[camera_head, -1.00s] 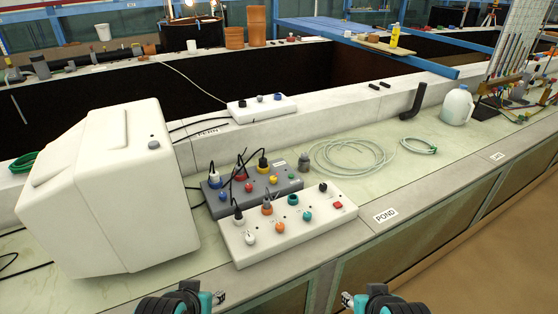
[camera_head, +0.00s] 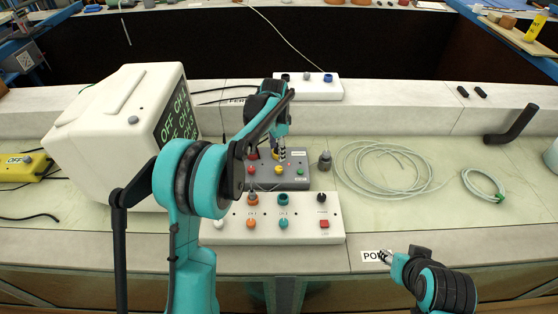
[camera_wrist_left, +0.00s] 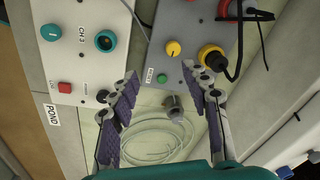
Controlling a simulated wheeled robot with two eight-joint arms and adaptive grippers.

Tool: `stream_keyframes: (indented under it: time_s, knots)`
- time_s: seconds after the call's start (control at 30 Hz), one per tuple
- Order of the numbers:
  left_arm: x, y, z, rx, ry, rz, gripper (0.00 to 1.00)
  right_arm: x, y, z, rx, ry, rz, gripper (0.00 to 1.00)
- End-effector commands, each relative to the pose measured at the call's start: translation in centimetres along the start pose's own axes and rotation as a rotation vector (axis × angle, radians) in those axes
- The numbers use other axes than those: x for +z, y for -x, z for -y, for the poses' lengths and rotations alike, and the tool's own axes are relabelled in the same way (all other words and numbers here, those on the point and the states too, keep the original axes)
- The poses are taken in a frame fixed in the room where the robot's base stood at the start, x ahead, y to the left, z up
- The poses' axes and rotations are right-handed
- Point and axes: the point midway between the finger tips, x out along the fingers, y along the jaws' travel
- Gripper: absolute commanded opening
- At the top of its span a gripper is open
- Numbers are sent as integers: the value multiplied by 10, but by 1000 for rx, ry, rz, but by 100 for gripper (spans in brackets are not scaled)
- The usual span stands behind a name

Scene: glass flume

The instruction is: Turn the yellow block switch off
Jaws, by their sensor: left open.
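A yellow knob (camera_head: 279,170) sits on the grey control box (camera_head: 262,183), between a red and a green one. It shows clearly in the left wrist view as a yellow knob (camera_wrist_left: 172,48) with a pointer mark. My left gripper (camera_head: 284,153) is over the grey box, near the yellow knob. In the left wrist view my left gripper (camera_wrist_left: 160,74) is open and empty. My right gripper (camera_head: 385,257) is low by the bench front; its fingers are too small to read.
A white control box (camera_head: 325,239) lies in front of the grey one. A cream monitor (camera_head: 105,125) stands to its left. Coiled clear tubing (camera_head: 385,168) and a black elbow pipe (camera_head: 512,126) lie to the right. Black cables plug into the grey box.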

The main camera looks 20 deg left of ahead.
Motion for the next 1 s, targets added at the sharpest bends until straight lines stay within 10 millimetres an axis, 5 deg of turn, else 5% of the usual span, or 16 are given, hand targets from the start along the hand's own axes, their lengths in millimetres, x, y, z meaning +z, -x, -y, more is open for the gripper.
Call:
stream_keyframes:
  time_s: [0.3,1.0]
  knots:
    - [-22,-64,34,91,-184,65,47,-14,20,0,0,0,0,40]
    - [-16,-150,28,101,-204,70,47,-2,3,0,0,0,0,40]
